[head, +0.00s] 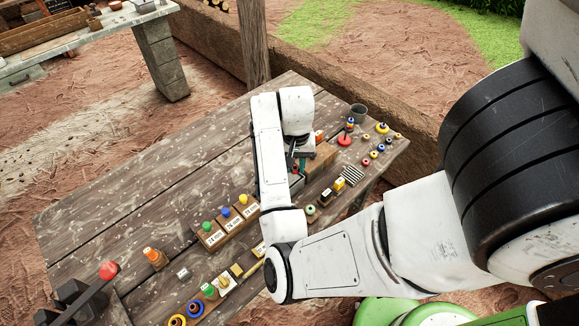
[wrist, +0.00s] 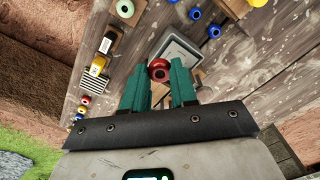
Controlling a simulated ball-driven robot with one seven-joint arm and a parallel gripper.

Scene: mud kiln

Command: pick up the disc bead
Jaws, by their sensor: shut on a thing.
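My gripper (wrist: 159,76) is shut on a red round bead (wrist: 159,68), which shows a dark centre between the two green fingertips. I take it to be the disc bead. It is in front of a grey tray (wrist: 183,49) in the wrist view; the gap between them is hard to judge. In the head view my gripper (head: 297,166) is over the tray area near the table's middle right. The bead is mostly hidden there by my arm and fingers.
The wooden table (head: 130,190) carries several small coloured beads (head: 382,147) at the right. A wooden block with numbered slots (head: 225,228) stands left of my arm. A dark cup (head: 358,113) is at the far edge.

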